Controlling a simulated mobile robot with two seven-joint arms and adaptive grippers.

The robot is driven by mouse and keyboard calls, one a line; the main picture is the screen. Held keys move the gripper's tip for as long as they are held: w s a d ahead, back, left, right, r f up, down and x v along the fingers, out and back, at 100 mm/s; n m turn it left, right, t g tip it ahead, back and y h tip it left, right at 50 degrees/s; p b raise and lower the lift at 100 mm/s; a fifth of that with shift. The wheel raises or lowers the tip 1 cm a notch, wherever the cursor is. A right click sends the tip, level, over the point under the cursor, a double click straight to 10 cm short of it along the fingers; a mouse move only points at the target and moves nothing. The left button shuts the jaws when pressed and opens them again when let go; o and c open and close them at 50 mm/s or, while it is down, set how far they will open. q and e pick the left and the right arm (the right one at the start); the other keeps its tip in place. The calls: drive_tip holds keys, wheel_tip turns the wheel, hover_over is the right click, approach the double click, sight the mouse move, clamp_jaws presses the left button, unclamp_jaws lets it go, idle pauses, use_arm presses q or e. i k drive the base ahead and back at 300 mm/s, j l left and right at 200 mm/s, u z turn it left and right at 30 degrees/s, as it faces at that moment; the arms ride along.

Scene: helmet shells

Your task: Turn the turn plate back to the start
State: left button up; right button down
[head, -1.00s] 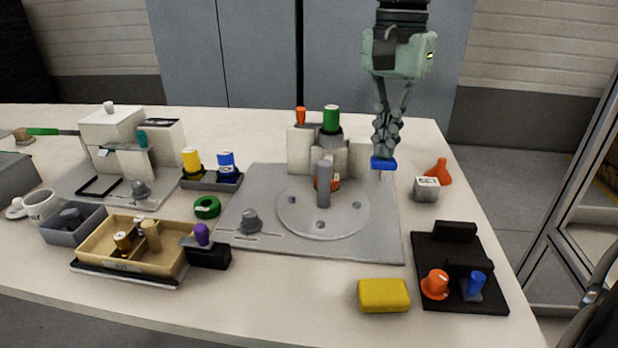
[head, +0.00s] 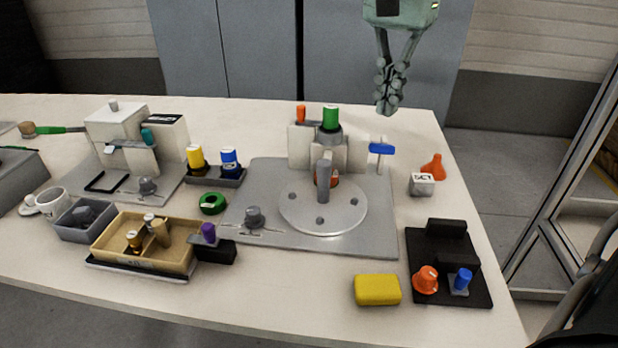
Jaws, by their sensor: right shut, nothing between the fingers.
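The turn plate (head: 340,216) is a round light-grey disc with several dark holes, lying on a grey base plate (head: 376,240). A grey upright post (head: 323,183) stands at its back part, with an orange-red part (head: 334,181) close behind it. White blocks (head: 299,146) stand behind the disc, with a green cylinder (head: 331,118) on top. A blue handle (head: 382,148) on a thin stem stands at the base's back right. My right gripper (head: 388,110) is shut and empty, above and behind the blue handle, apart from it. My left gripper is out of view.
A yellow block (head: 377,290) and a black stand (head: 449,279) with orange and blue knobs lie in front at right. A small grey cube (head: 421,184) and an orange funnel-like piece (head: 434,167) stand right of the base. A wooden tray (head: 185,262) is at left.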

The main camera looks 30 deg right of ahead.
sight(322, 210)
drive_tip(key=k, duration=1.5)
